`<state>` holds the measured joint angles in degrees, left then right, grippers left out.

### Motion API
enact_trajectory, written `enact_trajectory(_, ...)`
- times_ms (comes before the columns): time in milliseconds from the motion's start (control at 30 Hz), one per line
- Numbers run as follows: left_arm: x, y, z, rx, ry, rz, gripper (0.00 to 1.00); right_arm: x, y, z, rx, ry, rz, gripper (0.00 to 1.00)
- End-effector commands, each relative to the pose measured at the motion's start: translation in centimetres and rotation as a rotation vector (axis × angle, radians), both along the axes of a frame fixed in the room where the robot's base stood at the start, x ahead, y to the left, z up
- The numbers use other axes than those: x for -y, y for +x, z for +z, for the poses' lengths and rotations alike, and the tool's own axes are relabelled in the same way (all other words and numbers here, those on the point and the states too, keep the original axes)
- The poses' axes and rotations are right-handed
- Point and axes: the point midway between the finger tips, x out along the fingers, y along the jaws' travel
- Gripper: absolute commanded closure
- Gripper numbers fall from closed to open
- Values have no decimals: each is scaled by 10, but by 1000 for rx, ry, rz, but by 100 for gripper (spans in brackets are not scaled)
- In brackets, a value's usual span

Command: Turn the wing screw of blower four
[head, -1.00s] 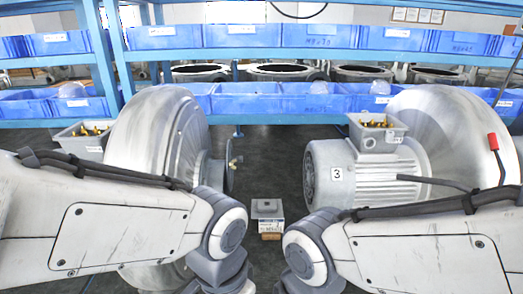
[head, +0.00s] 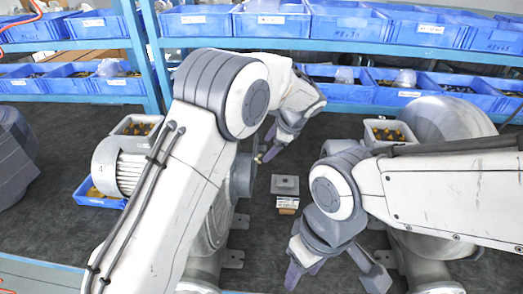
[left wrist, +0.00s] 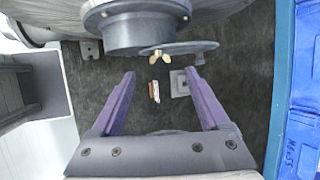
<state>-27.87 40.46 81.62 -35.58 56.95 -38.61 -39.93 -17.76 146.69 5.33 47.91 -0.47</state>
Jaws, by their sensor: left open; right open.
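The brass wing screw (head: 260,157) sits at the flange side of the left blower (head: 241,178), much of which my left arm hides. The left wrist view shows the screw's two wings (left wrist: 157,57) at the edge of a grey disc (left wrist: 185,48), below the round flange (left wrist: 137,25). My left gripper (head: 273,148) is open and empty beside the screw. In the left wrist view its purple fingertips (left wrist: 160,74) stand apart, with the screw between their lines and just past the tips. My right gripper (head: 334,276) is open and empty, low over the floor near the right blower (head: 443,125).
A small box with a grey top (head: 285,186) stands on the floor between the blowers. A ribbed motor (head: 118,172) with a bin of yellow parts (head: 137,125) is left of my left arm. Blue shelves with bins (head: 265,22) line the back.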

Motion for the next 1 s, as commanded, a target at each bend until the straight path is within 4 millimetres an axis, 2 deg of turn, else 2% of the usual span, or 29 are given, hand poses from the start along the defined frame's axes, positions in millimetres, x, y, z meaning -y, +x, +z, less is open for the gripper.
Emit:
enact_trajectory(100, -10, 6, -18, -6, 1, 3, 21, 0, 0, 14, 0, 0, 0, 50)
enact_trajectory(400, -24, 19, -53, -2, -1, 2, 21, 0, 0, 28, 0, 0, -2, 50)
enact_trajectory(733, -25, 20, -58, 1, -3, 1, 21, 0, 0, 28, 0, 0, -2, 50)
enact_trajectory(767, -25, 20, -58, 1, -3, 1, 25, 0, 0, 28, 0, 0, -2, 50)
enact_trajectory(900, -25, 20, -57, 0, -3, 1, 79, 0, 0, 28, 0, 0, -2, 50)
enact_trajectory(967, -25, 20, -57, 0, -3, 1, 100, 0, 0, 28, 0, 0, -2, 50)
enact_trajectory(1000, -25, 20, -57, 0, -3, 1, 100, 0, 0, 28, 0, 0, -2, 50)
